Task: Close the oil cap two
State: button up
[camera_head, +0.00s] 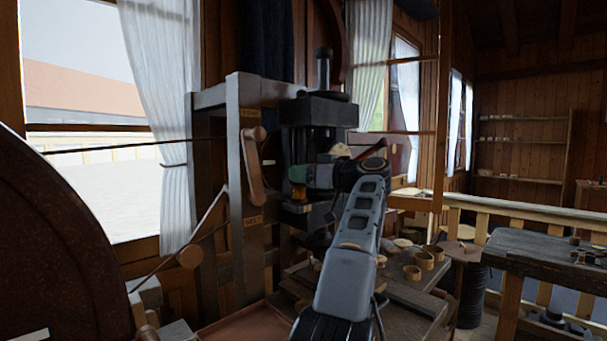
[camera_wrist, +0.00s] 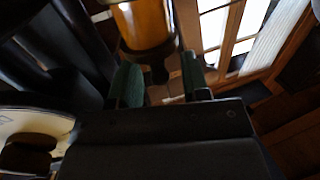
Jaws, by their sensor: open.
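My gripper (camera_head: 297,175) is at the black machine head in the head view, and its jaws are green-tipped. In the wrist view my gripper (camera_wrist: 159,80) is open, with one green finger on each side of a gap. An amber cylinder (camera_wrist: 142,22), which looks like an oil cup, is just beyond the fingers. A small dark knob (camera_wrist: 159,74) under its dark rim shows between the fingers; I cannot tell whether they touch it. In the head view an amber piece (camera_head: 299,192) shows just below my gripper. I cannot tell which part is oil cap two or whether it is open.
The grey machine frame (camera_head: 236,190) with a wooden lever (camera_head: 251,168) stands left of my arm. A bench with several small wooden cups (camera_head: 412,272) is right of my arm. A dark worktable (camera_head: 550,255) stands farther right. A large brown wheel (camera_head: 50,240) fills the left.

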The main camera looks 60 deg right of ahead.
jog(key=s, duration=1.3)
jog(key=shift+s+a, duration=0.3)
jog(key=shift+s, duration=0.1)
